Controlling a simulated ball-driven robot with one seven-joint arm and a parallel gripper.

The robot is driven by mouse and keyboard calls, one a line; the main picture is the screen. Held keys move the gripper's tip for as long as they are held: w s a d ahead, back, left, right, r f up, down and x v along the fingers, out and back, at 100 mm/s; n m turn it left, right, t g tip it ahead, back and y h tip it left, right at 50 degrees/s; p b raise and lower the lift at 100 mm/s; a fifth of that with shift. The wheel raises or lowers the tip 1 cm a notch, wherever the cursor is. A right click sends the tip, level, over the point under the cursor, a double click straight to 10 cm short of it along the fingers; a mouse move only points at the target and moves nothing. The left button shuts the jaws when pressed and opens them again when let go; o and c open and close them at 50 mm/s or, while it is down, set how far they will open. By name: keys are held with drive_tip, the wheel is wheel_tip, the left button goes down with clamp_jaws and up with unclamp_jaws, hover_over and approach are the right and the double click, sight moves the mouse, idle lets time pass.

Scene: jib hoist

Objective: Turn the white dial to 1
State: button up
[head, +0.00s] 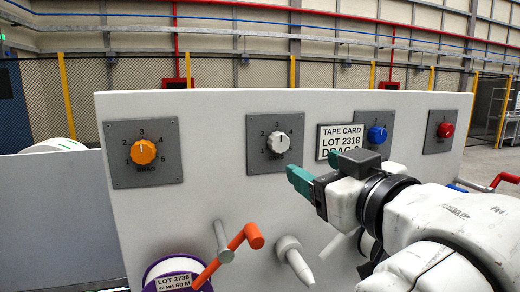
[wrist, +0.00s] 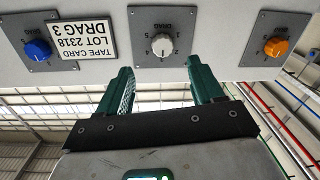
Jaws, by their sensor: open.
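The white dial (head: 278,143) sits on a grey square plate on the pale panel, with numerals around it and DRAG printed at its plate. Its mark appears to point up and to the right in the head view, away from the 1 at left; the exact number is too small to tell. In the wrist view, which is upside down, the white dial (wrist: 162,46) lies ahead, between the lines of the two green fingers. My gripper (head: 342,170) is open and empty, to the right of and below the dial in the head view, apart from it.
An orange dial (head: 144,151) is at left, a blue dial (head: 377,135) and a red dial (head: 446,130) at right. A card (head: 341,141) reads LOT 2318, DRAG 3. Below, an orange crank (head: 232,256), a grey peg (head: 222,242) and a pale cone-shaped handle (head: 294,260) stick out.

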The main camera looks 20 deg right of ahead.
sight(282, 146)
drive_tip(key=w+p, duration=0.2)
drive_tip(key=w, duration=0.1)
drive_tip(key=w+p, duration=0.1)
drive_tip(key=w, duration=0.3)
drive_tip(key=w+a+p, duration=0.1)
drive_tip(key=w+p, duration=0.1)
drive_tip(key=w, duration=0.1)
drive_tip(key=shift+w+r+p, duration=0.35)
drive_tip(key=shift+w, duration=0.05)
drive_tip(key=shift+c, duration=0.2)
drive_tip(key=c, duration=1)
